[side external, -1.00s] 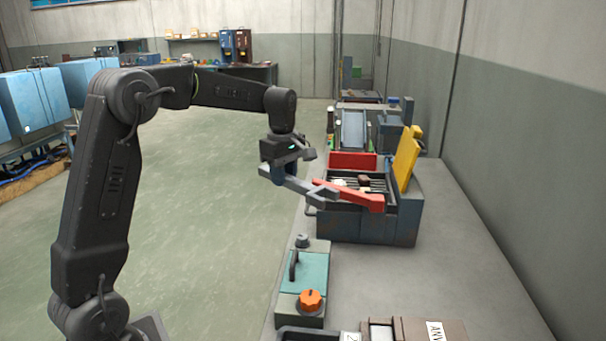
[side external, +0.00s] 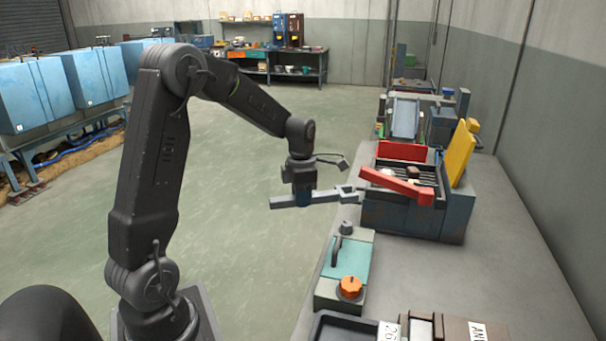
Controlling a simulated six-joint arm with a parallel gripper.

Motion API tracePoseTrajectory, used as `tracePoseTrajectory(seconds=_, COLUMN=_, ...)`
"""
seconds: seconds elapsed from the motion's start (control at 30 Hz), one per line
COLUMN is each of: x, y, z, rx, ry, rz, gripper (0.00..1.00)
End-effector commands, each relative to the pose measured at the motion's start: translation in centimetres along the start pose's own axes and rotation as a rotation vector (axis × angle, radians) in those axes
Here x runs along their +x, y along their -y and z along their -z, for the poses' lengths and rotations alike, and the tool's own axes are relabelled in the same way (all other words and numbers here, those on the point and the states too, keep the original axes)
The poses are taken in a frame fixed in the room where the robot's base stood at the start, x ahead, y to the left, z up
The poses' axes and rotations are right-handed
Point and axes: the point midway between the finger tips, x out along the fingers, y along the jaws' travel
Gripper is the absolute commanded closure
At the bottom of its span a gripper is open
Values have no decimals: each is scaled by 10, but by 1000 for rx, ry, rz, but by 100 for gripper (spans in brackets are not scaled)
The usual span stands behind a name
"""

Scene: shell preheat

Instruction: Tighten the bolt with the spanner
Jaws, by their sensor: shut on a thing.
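My gripper (side external: 303,194) is shut on the grey spanner (side external: 328,197) around the middle of its handle. The spanner is held roughly level, its forked end pointing right and its plain end left. It is in the air, above and left of a teal-topped box (side external: 348,262) on the bench. A small grey bolt-like knob (side external: 347,228) stands at the far end of that box, below the forked end and apart from it. I cannot tell for sure that this is the bolt.
A blue-grey heater box (side external: 400,217) with a red lever (side external: 397,186) and a raised yellow panel (side external: 461,152) stands just right of the spanner. The teal-topped box carries an orange knob (side external: 350,287) and a dark handle. A dark tray (side external: 340,328) is in front. Bench space at right is clear.

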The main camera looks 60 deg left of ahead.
Motion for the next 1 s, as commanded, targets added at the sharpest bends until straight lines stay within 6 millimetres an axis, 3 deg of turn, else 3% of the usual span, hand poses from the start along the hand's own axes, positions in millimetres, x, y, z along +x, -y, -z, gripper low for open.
tracePoseTrajectory(seconds=0.1, x=17, y=0, z=0, rx=0, ry=1, rz=0, gripper=100)
tracePoseTrajectory(seconds=1.0, x=79, y=0, z=0, rx=1, ry=1, rz=-1, gripper=100)
